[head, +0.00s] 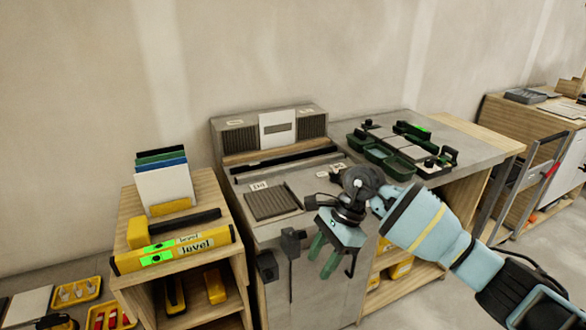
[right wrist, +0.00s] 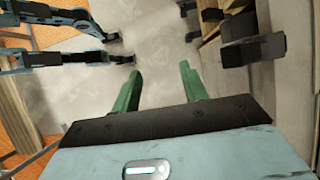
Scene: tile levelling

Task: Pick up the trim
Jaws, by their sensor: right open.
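A pale wooden strip (head: 276,149) and a dark strip (head: 284,159) lie lengthwise on the stepped rack at the back of the grey workbench. I cannot tell which piece is the trim. My right gripper (head: 322,254) points down in front of the bench's front edge, with its green fingers apart and nothing between them. The right wrist view shows the same open fingers (right wrist: 161,92) above bare floor. The strips are behind and above the gripper, well apart from it. My left gripper does not show in the head view.
A ribbed dark pad (head: 272,204) lies on the grey workbench (head: 312,187). Green trays (head: 390,162) stand on its right. Dark holders (head: 290,240) hang on its front. A wooden stand (head: 205,262) with yellow levels (head: 175,250) is at left. Another bench is far right.

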